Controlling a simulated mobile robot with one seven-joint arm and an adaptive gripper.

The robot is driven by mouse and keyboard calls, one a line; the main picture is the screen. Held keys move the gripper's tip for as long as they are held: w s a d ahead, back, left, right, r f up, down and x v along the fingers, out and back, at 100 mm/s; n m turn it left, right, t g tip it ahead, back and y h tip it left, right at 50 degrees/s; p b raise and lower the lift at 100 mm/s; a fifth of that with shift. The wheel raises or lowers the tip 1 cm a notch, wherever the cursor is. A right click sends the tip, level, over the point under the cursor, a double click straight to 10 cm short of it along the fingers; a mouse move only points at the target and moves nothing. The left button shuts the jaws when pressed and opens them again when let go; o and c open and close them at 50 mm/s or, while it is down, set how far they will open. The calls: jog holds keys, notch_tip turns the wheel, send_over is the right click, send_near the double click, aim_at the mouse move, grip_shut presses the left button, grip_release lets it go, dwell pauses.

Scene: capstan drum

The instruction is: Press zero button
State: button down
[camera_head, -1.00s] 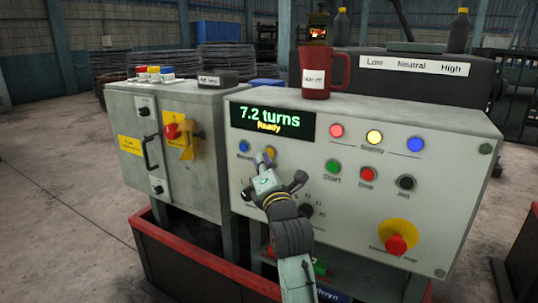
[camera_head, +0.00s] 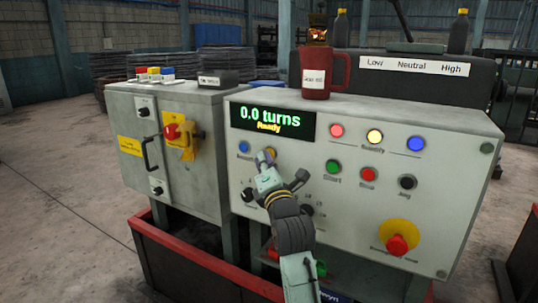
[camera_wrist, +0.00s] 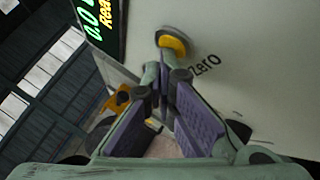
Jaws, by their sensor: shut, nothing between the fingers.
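The yellow zero button (camera_wrist: 174,41) sits on the panel beside the label "Zero" in the wrist view. In the head view the yellow button (camera_head: 270,153) is partly hidden by my fingertips. My gripper (camera_head: 265,162) is shut and empty, with its tips at the button. In the wrist view the shut fingertips (camera_wrist: 165,72) lie just below the button; I cannot tell whether they touch it. The display (camera_head: 272,121) reads "0.0 turns" and "Ready".
A blue button (camera_head: 244,147) is left of the zero button. Start (camera_head: 333,166), Stop (camera_head: 367,174) and Jog (camera_head: 407,182) buttons are to the right. A red emergency stop (camera_head: 397,244) is lower right. A red mug (camera_head: 324,74) stands on top of the panel.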

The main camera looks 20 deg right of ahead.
jog(key=shift+s+a+b, duration=0.35)
jog(key=shift+s+a, duration=0.2)
jog(key=shift+a, duration=0.05)
jog(key=shift+a, duration=0.1)
jog(key=s+a, duration=0.1)
jog(key=a, duration=0.1)
jog(key=s+a+b, duration=0.1)
jog(key=s, duration=0.1)
jog(key=shift+a, duration=0.4)
dwell(0.6)
